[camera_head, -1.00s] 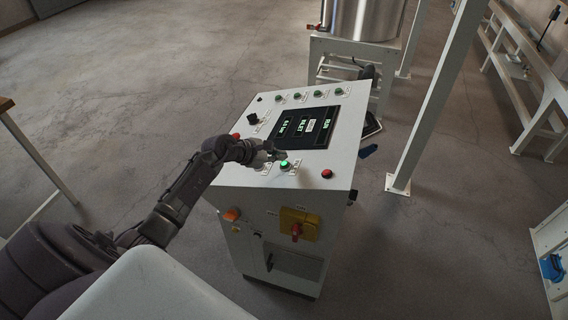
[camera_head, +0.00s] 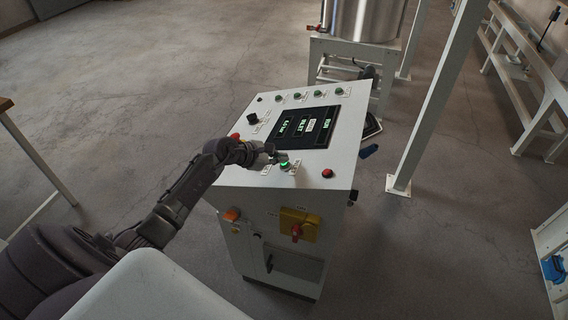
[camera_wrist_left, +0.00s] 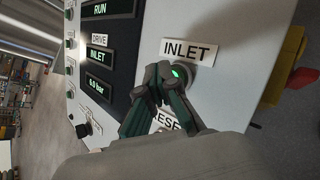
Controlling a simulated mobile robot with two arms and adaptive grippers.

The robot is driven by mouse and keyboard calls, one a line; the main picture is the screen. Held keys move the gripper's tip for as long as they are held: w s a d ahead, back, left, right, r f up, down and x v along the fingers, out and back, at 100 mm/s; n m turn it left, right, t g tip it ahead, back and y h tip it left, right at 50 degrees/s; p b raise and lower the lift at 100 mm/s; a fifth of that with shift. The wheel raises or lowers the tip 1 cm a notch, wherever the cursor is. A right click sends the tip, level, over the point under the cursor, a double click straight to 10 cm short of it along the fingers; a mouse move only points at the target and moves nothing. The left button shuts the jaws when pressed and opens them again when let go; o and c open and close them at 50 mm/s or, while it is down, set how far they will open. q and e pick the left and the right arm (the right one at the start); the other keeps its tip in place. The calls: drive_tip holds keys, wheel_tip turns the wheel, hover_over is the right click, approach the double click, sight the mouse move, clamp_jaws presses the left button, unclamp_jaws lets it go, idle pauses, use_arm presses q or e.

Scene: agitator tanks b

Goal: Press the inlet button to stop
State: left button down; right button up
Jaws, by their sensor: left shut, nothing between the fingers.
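The control panel (camera_head: 233,176) stands in the middle of the head view with a sloped top. The inlet button (camera_head: 285,165) is round with a lit green centre. In the left wrist view the inlet button (camera_wrist_left: 178,74) sits just under the label INLET (camera_wrist_left: 190,50). My left gripper (camera_head: 282,157) is shut and empty, its fingertips right at the button. In the left wrist view the left gripper (camera_wrist_left: 160,82) partly covers the button's left side; I cannot tell if it touches. My right gripper is not in view.
A red button (camera_head: 327,173) sits at the panel's front right corner. A yellow plate with a red switch (camera_head: 297,229) is on the front face. Several green buttons line the panel's far edge. A steel tank (camera_head: 362,18) and white post (camera_head: 437,95) stand behind.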

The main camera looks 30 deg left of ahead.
use_arm(q)
drive_tip(key=shift+d+f, duration=0.1)
drive_tip(key=shift+f, duration=0.15)
drive_tip(key=shift+r, duration=0.1)
idle(0.4)
drive_tip(key=shift+s+a+r+p, duration=0.1)
drive_tip(key=shift+a+r+p, duration=0.2)
drive_tip(key=shift+r, duration=0.45)
drive_tip(key=r, duration=0.1)
drive_tip(key=a+r+p, duration=0.1)
drive_tip(key=r, duration=0.1)
drive_tip(key=r+p, duration=0.1)
drive_tip(key=shift+s+a+r, duration=0.2)
drive_tip(key=shift+a+r, duration=0.1)
drive_tip(key=shift+r, duration=0.05)
drive_tip(key=shift+d, duration=0.1)
idle(0.4)
